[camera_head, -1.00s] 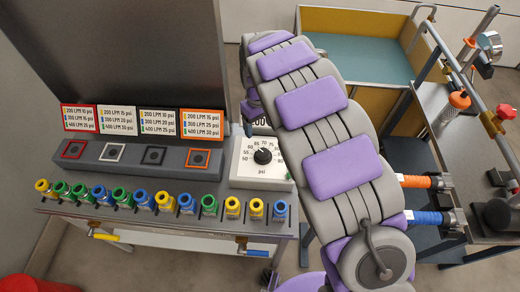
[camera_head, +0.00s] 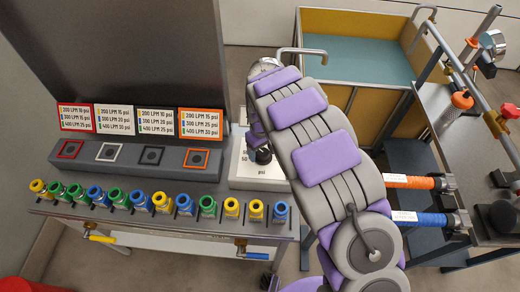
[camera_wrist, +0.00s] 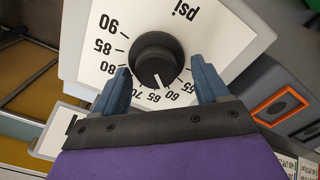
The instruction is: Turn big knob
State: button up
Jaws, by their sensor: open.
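The big knob (camera_wrist: 156,58) is round and black, on a white psi dial plate (camera_wrist: 215,22). In the wrist view its white pointer mark faces between 60 and 65. My gripper (camera_wrist: 160,68) is open, with one blue-grey finger on each side of the knob's near part. Gaps show between the fingers and the knob, and I cannot tell how deep the fingertips reach. In the head view my purple and grey arm covers much of the dial plate (camera_head: 246,165), and only part of the dark knob (camera_head: 263,156) shows.
Left of the dial, a grey box carries several square-framed sockets, including an orange-framed one (camera_head: 197,158). Label cards (camera_head: 155,121) stand behind it. A row of coloured fittings (camera_head: 162,201) lines the front edge.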

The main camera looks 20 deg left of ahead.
jog(key=shift+d+r, duration=0.2)
jog(key=shift+d, duration=0.5)
jog(key=shift+c, duration=1)
jog(key=shift+a+f, duration=0.2)
jog(key=shift+a, duration=0.45)
jog(key=c, duration=0.6)
jog(key=shift+c, duration=0.7)
jog(key=shift+d, duration=0.2)
jog(key=shift+c, duration=0.5)
